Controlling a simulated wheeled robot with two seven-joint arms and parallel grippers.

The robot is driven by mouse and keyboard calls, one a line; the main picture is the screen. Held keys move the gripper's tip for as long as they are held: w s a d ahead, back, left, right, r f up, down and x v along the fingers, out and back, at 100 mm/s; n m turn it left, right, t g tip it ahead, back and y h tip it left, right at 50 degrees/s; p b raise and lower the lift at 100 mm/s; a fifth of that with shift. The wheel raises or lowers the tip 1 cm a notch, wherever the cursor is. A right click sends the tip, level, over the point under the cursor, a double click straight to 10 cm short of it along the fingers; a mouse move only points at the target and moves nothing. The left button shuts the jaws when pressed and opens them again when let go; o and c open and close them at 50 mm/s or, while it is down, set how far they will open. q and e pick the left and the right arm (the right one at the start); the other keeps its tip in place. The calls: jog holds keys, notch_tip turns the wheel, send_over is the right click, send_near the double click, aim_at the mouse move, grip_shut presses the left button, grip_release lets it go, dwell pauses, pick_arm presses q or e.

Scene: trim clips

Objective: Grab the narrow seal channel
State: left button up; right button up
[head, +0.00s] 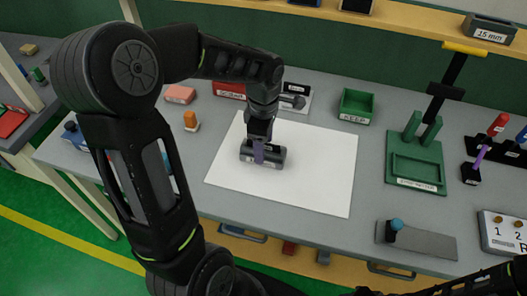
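My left arm reaches in over the white sheet (315,178) on the grey table. My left gripper (262,155) points down at the sheet's left part, seen from above and behind. I cannot tell whether the strip is held or is part of the hand. The fingertips are hidden, so open or shut does not show. I cannot pick out the narrow seal channel for certain. Only a dark part of my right arm shows at the bottom right; its gripper is out of view.
A green bin labelled KEEP (357,106) stands behind the sheet. A green fixture (416,163) with two posts stands to the right. A grey plate (432,242) with a blue-topped knob lies at the front right. A shelf (400,20) runs along the back. The sheet's right half is clear.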

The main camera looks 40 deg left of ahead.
pick_arm(q)
jog(key=shift+c, duration=0.6)
jog(key=c, duration=1.1)
jog(key=shift+r, duration=0.15)
notch_tip(320, 180, up, 10)
jog(key=shift+f+b, duration=0.1)
jog(key=shift+b, duration=0.55)
